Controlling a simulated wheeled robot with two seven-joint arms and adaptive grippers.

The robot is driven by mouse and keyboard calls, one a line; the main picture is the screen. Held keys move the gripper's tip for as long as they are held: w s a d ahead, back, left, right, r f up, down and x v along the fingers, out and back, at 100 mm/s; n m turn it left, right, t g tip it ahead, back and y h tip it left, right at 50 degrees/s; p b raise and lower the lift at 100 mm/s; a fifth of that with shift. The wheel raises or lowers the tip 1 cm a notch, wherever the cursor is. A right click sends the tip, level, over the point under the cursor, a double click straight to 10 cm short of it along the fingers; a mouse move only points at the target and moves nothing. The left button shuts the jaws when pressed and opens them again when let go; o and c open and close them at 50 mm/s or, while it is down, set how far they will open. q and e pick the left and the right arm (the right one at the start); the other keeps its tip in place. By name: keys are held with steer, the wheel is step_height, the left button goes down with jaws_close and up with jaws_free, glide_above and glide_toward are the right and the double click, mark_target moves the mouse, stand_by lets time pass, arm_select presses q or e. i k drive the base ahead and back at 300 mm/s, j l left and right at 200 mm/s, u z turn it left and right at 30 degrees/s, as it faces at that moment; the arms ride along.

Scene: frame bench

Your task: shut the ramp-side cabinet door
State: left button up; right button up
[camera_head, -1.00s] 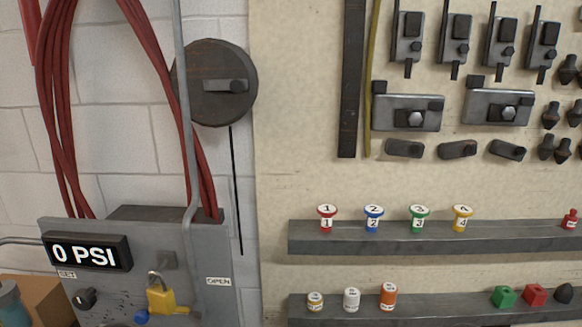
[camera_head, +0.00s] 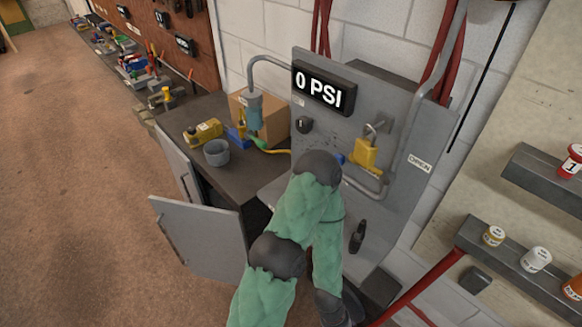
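A grey cabinet under a dark bench top (camera_head: 240,150) stands left of the arm. Its near grey door (camera_head: 203,238) stands open, swung out toward the floor, with a handle on its left part. A second, narrower door (camera_head: 177,158) behind it also stands open. The dark inside shows between them. I cannot tell from this view which door is on the ramp side. One of my green-sleeved arms rises from the bottom, bends at dark joints and folds down again in front of the grey panel. No gripper fingers can be made out, and the other arm is out of view.
A grey panel (camera_head: 400,150) with a 0 PSI display (camera_head: 323,88) and a yellow padlock (camera_head: 364,153) rises behind the arm. A cup (camera_head: 217,153), a yellow device (camera_head: 203,132) and a cardboard box (camera_head: 270,116) are on the bench. The brown floor (camera_head: 80,200) at left is clear.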

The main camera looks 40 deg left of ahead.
mark_target(211, 242)
steer(key=k+j+u, duration=0.1)
steer(key=u, duration=2.35)
steer(key=i+l+u, duration=0.1)
steer(key=i+u, duration=0.15)
steer(key=i, duration=0.2)
steer(key=i+l+u, duration=0.25)
steer(key=i, duration=0.2)
steer(key=j, duration=0.1)
